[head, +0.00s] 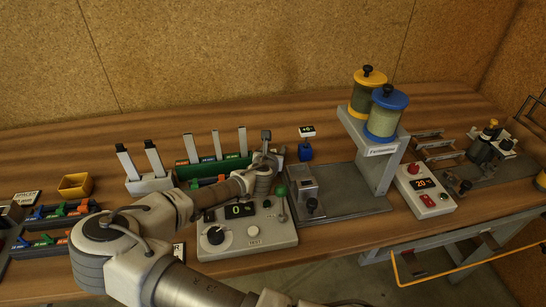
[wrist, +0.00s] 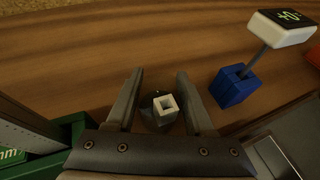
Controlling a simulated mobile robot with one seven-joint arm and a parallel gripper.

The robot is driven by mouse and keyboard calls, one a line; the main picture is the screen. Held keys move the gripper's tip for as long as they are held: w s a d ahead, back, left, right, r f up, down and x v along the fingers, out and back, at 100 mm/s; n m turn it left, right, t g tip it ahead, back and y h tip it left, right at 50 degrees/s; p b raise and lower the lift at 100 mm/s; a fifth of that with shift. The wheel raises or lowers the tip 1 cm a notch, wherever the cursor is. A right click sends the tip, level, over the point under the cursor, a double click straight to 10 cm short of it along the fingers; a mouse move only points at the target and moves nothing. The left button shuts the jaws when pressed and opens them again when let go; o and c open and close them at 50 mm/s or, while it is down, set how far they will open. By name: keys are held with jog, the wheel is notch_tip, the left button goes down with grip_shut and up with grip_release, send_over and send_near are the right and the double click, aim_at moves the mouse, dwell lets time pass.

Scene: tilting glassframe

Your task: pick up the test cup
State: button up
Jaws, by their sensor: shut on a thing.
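My gripper (wrist: 158,76) is seen from behind its palm in the wrist view, with one finger on each side of a small dark piece with a white, hollow square top (wrist: 166,107). I take this piece to be the test cup, but no label shows on it. The gripper is shut on it; the exact contact is hard to see. In the head view my arm reaches across the bench to the back, near the green rack, and the held piece cannot be made out there.
A blue block with a small display sign (wrist: 235,86) stands close to the right of my gripper. A green rack (head: 222,166) is at left. A grey control box (head: 246,236) lies in front. A stand (head: 383,165) with yellow and blue canisters is to the right.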

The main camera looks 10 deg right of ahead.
grip_shut()
jog(key=shift+r, duration=0.1)
